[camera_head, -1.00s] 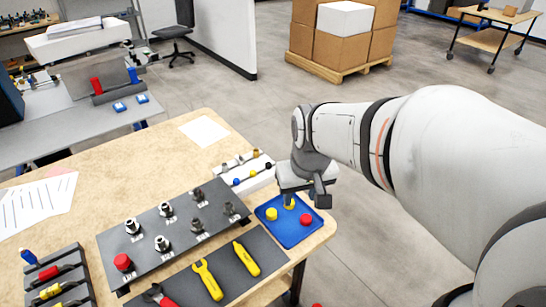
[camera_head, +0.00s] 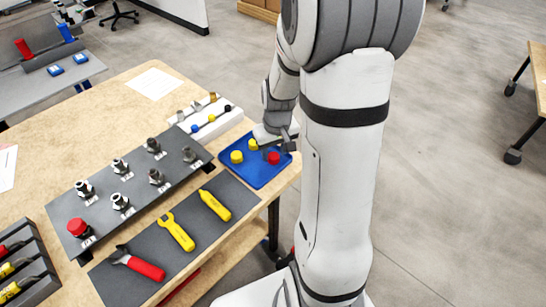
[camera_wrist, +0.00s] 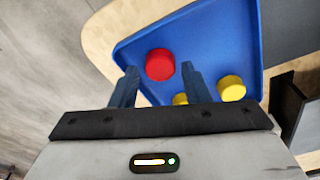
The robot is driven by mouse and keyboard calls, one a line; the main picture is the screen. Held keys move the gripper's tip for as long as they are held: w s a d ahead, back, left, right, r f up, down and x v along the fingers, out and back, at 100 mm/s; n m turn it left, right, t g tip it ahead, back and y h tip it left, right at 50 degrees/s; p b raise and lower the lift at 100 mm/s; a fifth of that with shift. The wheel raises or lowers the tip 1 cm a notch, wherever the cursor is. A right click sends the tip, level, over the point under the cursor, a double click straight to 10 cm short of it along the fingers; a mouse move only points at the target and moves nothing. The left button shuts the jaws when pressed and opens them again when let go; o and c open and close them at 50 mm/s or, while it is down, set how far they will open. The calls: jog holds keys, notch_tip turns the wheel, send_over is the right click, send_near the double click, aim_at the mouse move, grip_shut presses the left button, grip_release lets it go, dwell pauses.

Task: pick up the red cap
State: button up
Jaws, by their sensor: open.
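A red cap (camera_head: 274,158) lies in the blue tray (camera_head: 262,178) at the table's right end, beside two yellow caps (camera_head: 237,157). In the wrist view the red cap (camera_wrist: 160,65) shows just beyond and between the fingertips of my gripper (camera_wrist: 159,72). My gripper is open, with nothing between its fingers, and hangs over the tray. In the head view it (camera_head: 277,146) is just above the caps, and its fingers are hard to make out. Another red cap (camera_head: 77,228) sits on a fitting at the left end of the grey fitting plate.
A white rack (camera_head: 208,118) with small coloured parts stands behind the tray. The dark mat (camera_head: 150,228) in front carries a yellow wrench, a yellow tool and red-handled pliers. The tray's rim and the table edge lie close to my gripper.

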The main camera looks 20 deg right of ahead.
jog(key=shift+w+f, duration=0.1)
jog(key=shift+f, duration=0.65)
jog(key=shift+c, duration=0.3)
jog(key=c, duration=0.6)
jog(key=shift+r, duration=0.1)
jog(key=shift+c, duration=0.3)
